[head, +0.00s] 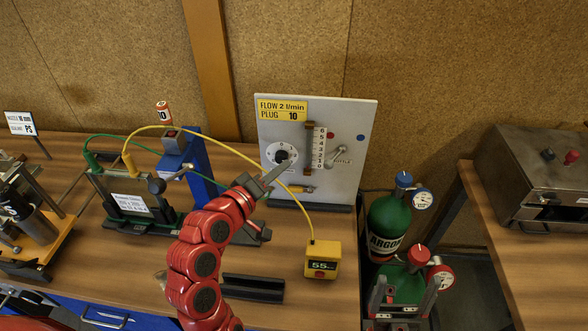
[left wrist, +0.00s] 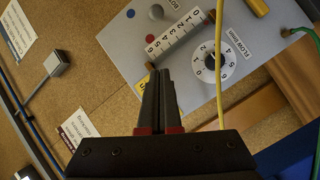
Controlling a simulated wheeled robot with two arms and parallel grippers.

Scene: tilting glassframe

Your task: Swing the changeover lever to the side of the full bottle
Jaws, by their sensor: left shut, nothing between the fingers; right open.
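The changeover lever (head: 338,155) is a small grey handle on the grey panel (head: 350,112), above a BOTTLE label. A red dot and a blue dot (head: 360,137) sit above it; which one it favours I cannot tell. A green argon bottle with a blue cap (head: 385,222) stands right of the bench. A red-capped bottle (head: 405,284) stands in front of it. Their gauge needles are too small to read. My left gripper (head: 284,170) is shut and empty before the flow knob; its fingers (left wrist: 160,95) show in the left wrist view. My right gripper (head: 404,291) is open, low before the red-capped bottle.
The flow knob (head: 284,155) and flow scale (head: 318,148) are left of the lever. A yellow cable hangs before the panel to a yellow meter (head: 321,262). A clamp frame (head: 128,200) stands left on the bench. A metal box (head: 535,180) stands at right.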

